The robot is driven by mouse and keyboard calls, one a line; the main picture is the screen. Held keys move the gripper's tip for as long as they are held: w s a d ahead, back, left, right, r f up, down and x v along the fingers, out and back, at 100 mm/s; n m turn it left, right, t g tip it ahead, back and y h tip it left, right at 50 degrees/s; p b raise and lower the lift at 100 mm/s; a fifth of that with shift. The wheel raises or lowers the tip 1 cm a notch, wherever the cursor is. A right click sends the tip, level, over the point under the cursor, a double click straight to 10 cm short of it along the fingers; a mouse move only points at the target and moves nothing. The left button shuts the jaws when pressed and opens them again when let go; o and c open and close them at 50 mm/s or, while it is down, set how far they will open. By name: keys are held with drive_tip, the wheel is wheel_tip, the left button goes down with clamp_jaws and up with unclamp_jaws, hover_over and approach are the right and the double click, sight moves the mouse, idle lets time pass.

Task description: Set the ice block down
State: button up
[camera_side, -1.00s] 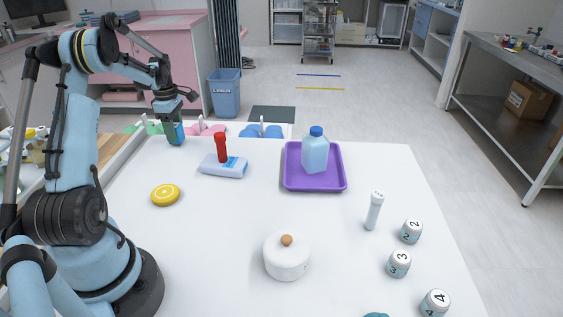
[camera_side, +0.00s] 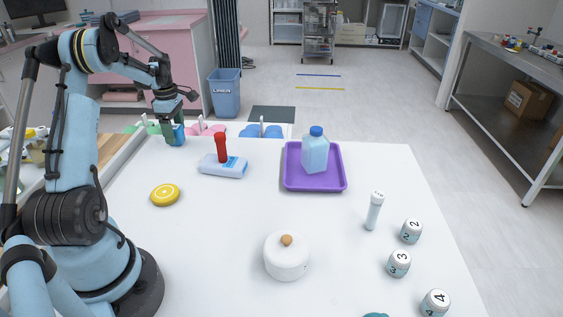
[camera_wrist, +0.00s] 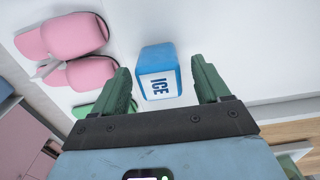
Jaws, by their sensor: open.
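The ice block (camera_wrist: 157,58), a blue block with a white "ICE" label, stands on the white table (camera_side: 220,262) near its far left edge. In the side view the ice block (camera_side: 177,134) is partly covered by my gripper (camera_side: 171,122). In the wrist view my gripper (camera_wrist: 160,88) is open, its two green fingers spread to either side of the block's near end. White gaps show between the block and both fingers.
Pink slippers (camera_wrist: 75,50) lie near the block. A white-and-blue pack with a red-topped item (camera_side: 222,158), a yellow disc (camera_side: 165,195), a purple tray (camera_side: 316,187) with a blue bottle (camera_side: 315,153), and a white lidded pot (camera_side: 286,260) stand on the table.

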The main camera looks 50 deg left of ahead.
sight(174, 126)
wheel_tip(174, 126, up, 12)
drive_tip(key=w+d+r+m+t+y, duration=0.1)
drive_tip(key=w+d+r+m, duration=0.15)
drive_tip(key=d, duration=0.25)
drive_tip(key=w+d+r+m, duration=0.1)
drive_tip(key=w+d+m, duration=0.1)
drive_tip(key=d+m, duration=0.25)
drive_tip(key=w+d+r+m+t, duration=0.15)
drive_tip(key=d+m, duration=0.45)
drive_tip(key=d, duration=0.6)
drive_tip(key=s+d+f+m+t, duration=0.2)
drive_tip(key=s+d+m, duration=0.1)
drive_tip(key=d+m, duration=0.4)
drive_tip(key=s+d+f+m+t+h, duration=0.1)
drive_tip(key=s+d+f+m+t, duration=0.1)
drive_tip(key=d+m, duration=0.5)
drive_tip(key=s+d+f, duration=0.1)
drive_tip(key=s+d, duration=0.1)
drive_tip(key=d, duration=0.3)
drive_tip(key=shift+f+t, duration=0.2)
drive_tip(key=shift+t, duration=0.15)
drive_tip(key=shift+s, duration=0.1)
